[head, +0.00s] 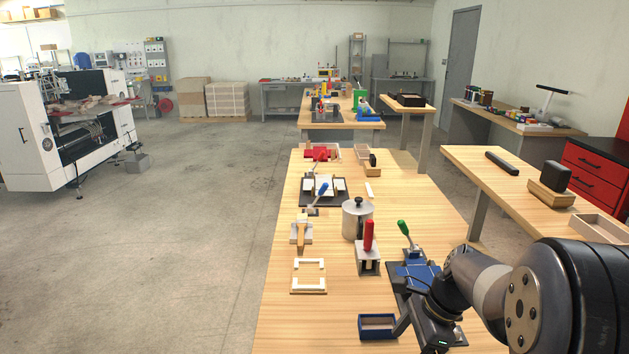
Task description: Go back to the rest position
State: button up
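My arm reaches in from the lower right over the long wooden bench (340,260). My gripper (428,325) is low over the near right part of the bench, just right of a small blue tray (378,324). Its fingers are small and dark and partly hidden, so I cannot tell if they are open or shut. A blue fixture with a green-handled lever (405,237) stands behind the gripper, partly covered by my arm. I see no object clearly held.
On the bench stand a steel pot (357,219), a red-handled clamp (369,240), a wooden frame with white strips (309,275), and a blue-handled press (321,190). A side table (480,165) stands right. Open floor (180,250) lies left.

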jog(key=x, duration=0.7)
jog(key=shift+s+a+f, duration=0.1)
notch_tip(320, 180, up, 3)
jog(key=shift+r+p, duration=0.15)
jog(key=shift+p, duration=0.8)
jog(key=shift+d+r, duration=0.2)
jog(key=shift+r, duration=0.2)
